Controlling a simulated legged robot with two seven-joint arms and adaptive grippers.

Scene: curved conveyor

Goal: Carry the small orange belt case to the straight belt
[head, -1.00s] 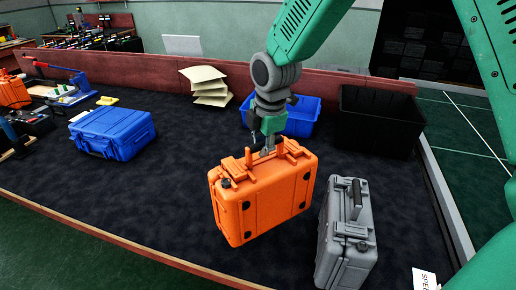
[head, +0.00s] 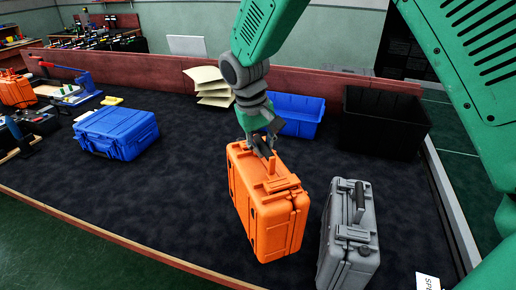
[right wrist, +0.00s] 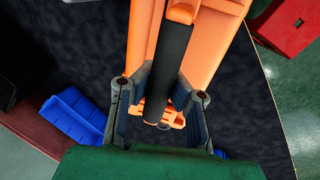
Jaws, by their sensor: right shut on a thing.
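An orange hard case (head: 270,210) stands upright in the middle of the dark surface in the head view, its narrow end turned towards me. My right gripper (head: 262,145) reaches down from above and is shut on the handle at its top. In the right wrist view the fingers (right wrist: 160,92) lie on either side of the case's dark handle (right wrist: 170,65), with the orange case (right wrist: 200,45) beyond. I cannot tell whether the underside of the case touches the surface. My left gripper is not in view.
A grey case (head: 348,235) stands close to the right. A blue case (head: 117,132) lies to the left. A blue bin (head: 298,117), a black bin (head: 383,122) and stacked cream sheets (head: 210,85) are behind. Another orange case (head: 16,90) is far left. The front-left surface is clear.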

